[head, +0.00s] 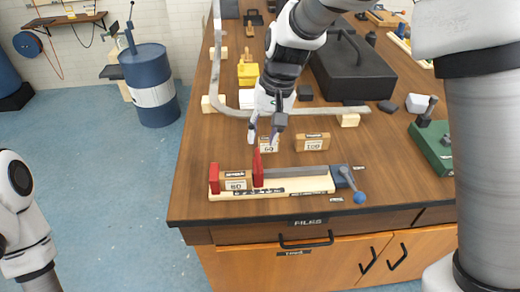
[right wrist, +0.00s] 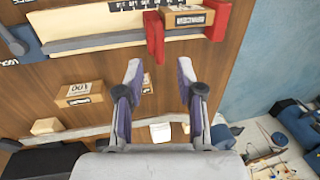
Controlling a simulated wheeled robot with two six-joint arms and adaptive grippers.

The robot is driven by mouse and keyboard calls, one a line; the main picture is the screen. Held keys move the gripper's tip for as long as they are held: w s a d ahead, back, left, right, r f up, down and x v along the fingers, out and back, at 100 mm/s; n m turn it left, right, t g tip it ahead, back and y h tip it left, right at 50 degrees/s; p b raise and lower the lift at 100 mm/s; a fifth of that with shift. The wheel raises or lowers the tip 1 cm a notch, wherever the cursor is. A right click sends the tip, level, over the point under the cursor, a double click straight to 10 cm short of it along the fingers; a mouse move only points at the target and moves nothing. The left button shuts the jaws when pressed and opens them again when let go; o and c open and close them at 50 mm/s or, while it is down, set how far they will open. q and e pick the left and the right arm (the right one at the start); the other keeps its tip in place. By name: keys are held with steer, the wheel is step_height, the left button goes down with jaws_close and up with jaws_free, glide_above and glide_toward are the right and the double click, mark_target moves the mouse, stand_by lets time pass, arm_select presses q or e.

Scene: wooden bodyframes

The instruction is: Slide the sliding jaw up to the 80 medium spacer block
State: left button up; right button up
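The red sliding jaw (head: 258,170) stands upright on the pale wooden vise base (head: 300,187). The 80 spacer block (head: 236,184) lies between it and the red fixed jaw (head: 214,179) at the left end. The sliding jaw (right wrist: 154,38) and the 80 block (right wrist: 187,18) also show in the right wrist view; they look very close, and I cannot tell if they touch. My right gripper (head: 265,137) is open and empty, behind and above the sliding jaw, apart from it. My left gripper is not in view; only part of my left arm shows.
The 60 block (head: 266,146) and 100 block (head: 312,142) lie behind the vise. A blue-knobbed lever (head: 352,184) is at the vise's right end. A grey metal bar (head: 335,110) and black toolbox (head: 353,68) lie farther back. Bench in front is clear.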

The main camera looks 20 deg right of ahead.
mark_target(256, 154)
steer(key=f, duration=0.4)
steer(key=shift+w+a+f, duration=0.2)
steer(key=shift+w+a, duration=0.05)
steer(key=shift+a, duration=0.15)
steer(key=shift+s, duration=0.1)
steer(key=shift+r, duration=0.1)
jaws_close()
steer(key=shift+a+r+p, duration=0.1)
steer(key=shift+r+p, duration=0.05)
steer(key=shift+p, duration=0.4)
steer(key=shift+a+f, duration=0.15)
steer(key=shift+f, duration=0.05)
jaws_free()
steer(key=shift+r, duration=0.1)
step_height(256, 154, up, 12)
steer(key=d, duration=0.2)
steer(key=shift+s+d+f, duration=0.15)
steer(key=shift+s+f, duration=0.05)
steer(key=shift+f, duration=0.05)
